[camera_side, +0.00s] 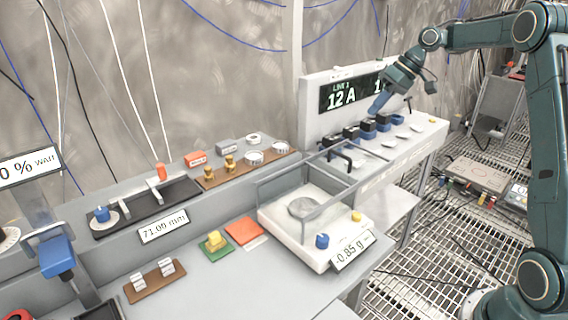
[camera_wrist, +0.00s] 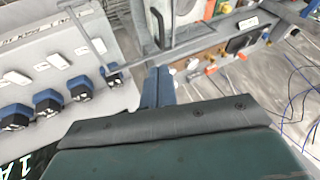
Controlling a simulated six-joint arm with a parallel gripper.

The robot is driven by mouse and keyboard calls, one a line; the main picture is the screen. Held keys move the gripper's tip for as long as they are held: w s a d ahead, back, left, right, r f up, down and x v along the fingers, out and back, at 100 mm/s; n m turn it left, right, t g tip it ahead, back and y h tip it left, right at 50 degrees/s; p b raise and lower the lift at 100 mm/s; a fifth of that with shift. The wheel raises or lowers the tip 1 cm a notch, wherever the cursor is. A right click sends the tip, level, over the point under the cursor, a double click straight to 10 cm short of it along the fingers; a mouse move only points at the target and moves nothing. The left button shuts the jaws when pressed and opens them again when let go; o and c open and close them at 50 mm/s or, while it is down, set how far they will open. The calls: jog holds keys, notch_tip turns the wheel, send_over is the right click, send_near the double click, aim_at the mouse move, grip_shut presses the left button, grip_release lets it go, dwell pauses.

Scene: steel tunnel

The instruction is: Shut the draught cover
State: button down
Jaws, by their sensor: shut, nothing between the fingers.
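The balance (camera_side: 292,238) is white, with a round pan (camera_side: 303,207) and a display reading -0.85 g. A clear draught cover with grey edges (camera_side: 340,192) stands around and over the pan. A black handle (camera_side: 340,155) is at its back right. The cover seems to reach out past the balance's right side, which looks like it is partly open; the clear panes make this hard to tell. My gripper (camera_side: 376,110) is shut and empty, above the switch panel, behind and right of the cover. Its blue fingers (camera_wrist: 158,88) are together in the wrist view, touching nothing I can make out.
A row of blue and black switches (camera_side: 367,128) stands under my gripper, below a 12 A display (camera_side: 341,95). The switches also show in the wrist view (camera_wrist: 47,101). Weights (camera_side: 231,164), an orange pad (camera_side: 243,231) and a green pad (camera_side: 215,249) lie left of the balance.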

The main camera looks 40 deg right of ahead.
jog(key=d+f, duration=0.1)
jog(key=d, duration=0.1)
jog(key=d+f, duration=0.2)
send_over(355, 162)
notch_tip(355, 162, down, 8)
jog(key=shift+f, duration=0.2)
jog(key=shift+a+f, duration=0.15)
jog(key=shift+a, duration=0.55)
jog(key=shift+a+f, duration=0.15)
jog(key=shift+a, duration=0.5)
jog(key=a, duration=1.8)
jog(key=shift+a, duration=0.15)
jog(key=shift+a+y, duration=0.1)
jog(key=shift+y, duration=0.2)
jog(key=shift+d, duration=0.2)
